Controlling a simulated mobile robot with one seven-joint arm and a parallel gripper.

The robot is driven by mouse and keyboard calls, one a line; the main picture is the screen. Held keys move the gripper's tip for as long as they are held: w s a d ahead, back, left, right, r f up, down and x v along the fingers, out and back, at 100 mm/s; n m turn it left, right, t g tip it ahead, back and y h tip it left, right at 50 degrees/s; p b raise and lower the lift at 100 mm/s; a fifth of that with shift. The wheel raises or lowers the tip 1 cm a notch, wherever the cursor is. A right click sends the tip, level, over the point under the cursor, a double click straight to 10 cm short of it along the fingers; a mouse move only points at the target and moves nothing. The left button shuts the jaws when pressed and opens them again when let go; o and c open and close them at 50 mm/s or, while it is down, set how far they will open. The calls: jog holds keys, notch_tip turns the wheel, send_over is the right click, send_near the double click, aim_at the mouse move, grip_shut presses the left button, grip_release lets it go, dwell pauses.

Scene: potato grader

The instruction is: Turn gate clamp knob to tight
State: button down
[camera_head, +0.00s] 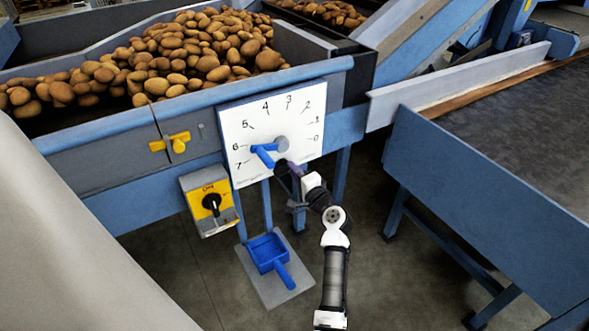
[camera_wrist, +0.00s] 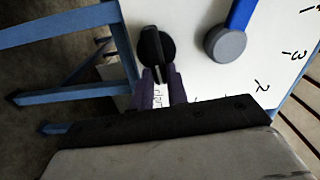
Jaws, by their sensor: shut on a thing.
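A black clamp knob (camera_wrist: 155,48) with a raised bar sits on the white dial board (camera_wrist: 203,85) in the wrist view, beside a grey hub (camera_wrist: 228,44). The purple fingers of my gripper (camera_wrist: 164,75) are shut on the lower end of the knob's bar. Small lettering between the fingers is partly hidden and too small to read. In the head view my gripper (camera_head: 285,168) is at the lower edge of the dial board (camera_head: 300,108), just below the grey hub (camera_head: 281,144). The knob is hidden there by my gripper.
A blue lever (camera_head: 262,150) on the hub points left, near the 6, close to my gripper. A yellow switch box (camera_head: 195,187) hangs lower left. A yellow latch (camera_head: 170,143) is farther left. A blue scoop (camera_head: 266,252) lies below.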

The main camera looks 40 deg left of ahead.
jog(key=shift+f+m, duration=0.15)
jog(key=shift+m, duration=0.55)
jog(key=c, duration=1.4)
grip_release()
jog(key=shift+d, duration=0.1)
jog(key=b+v, duration=0.2)
jog(key=v, duration=1.1)
jog(key=shift+s+d, duration=0.1)
jog(key=shift+d, duration=0.2)
